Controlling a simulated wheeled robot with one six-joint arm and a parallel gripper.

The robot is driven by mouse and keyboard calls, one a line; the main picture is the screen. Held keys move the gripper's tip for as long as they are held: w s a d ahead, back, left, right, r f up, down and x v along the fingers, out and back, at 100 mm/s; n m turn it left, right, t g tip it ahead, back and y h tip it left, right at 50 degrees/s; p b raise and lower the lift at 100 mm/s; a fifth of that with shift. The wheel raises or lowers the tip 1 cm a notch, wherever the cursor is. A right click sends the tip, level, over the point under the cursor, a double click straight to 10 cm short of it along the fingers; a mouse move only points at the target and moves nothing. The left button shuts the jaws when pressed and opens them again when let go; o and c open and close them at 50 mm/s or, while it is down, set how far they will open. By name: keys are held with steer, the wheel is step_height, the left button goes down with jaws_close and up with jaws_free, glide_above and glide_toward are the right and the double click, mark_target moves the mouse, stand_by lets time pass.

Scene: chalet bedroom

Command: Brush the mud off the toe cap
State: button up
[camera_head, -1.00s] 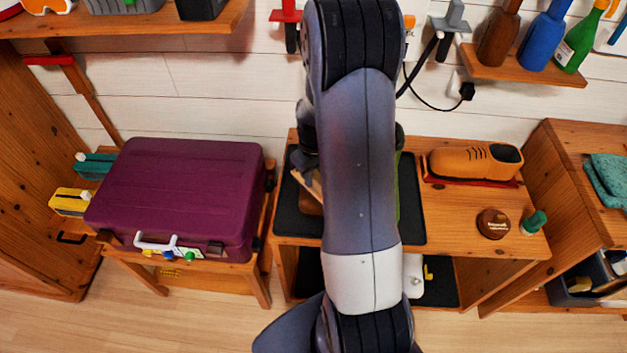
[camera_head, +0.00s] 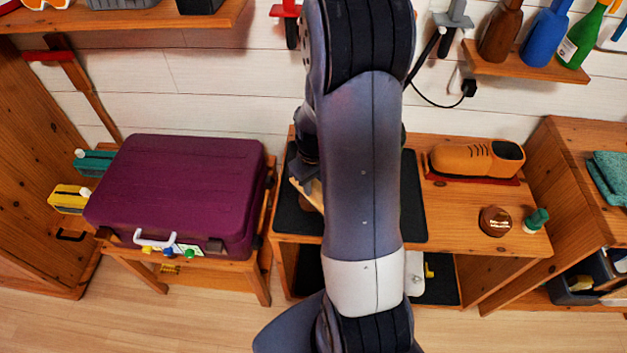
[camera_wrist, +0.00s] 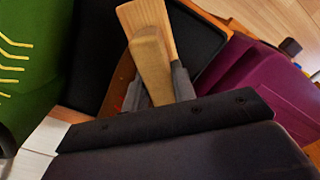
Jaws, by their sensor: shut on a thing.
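My gripper (camera_wrist: 158,88) is shut on a wooden brush (camera_wrist: 152,65), whose pale handle shows between the grey fingers in the wrist view. In the head view, a small part of the brush (camera_head: 307,191) shows left of my arm, above the black mat (camera_head: 293,215). A green boot (camera_wrist: 32,50) with yellow laces fills the left of the wrist view, beside and apart from the brush. My arm hides the boot in the head view. I cannot make out its toe cap or any mud, and the bristles are not clearly visible.
A purple case (camera_head: 175,190) stands on a low stand to the left. An orange shoe (camera_head: 475,158), a round brown tin (camera_head: 495,221) and a small green-capped bottle (camera_head: 535,221) are on the bench's right. The bench top between mat and tin is clear.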

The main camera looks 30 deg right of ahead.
steer(key=shift+r+p, duration=2.3)
steer(key=shift+r, duration=0.7)
steer(key=shift+r+p, duration=1.1)
steer(key=shift+r, duration=0.4)
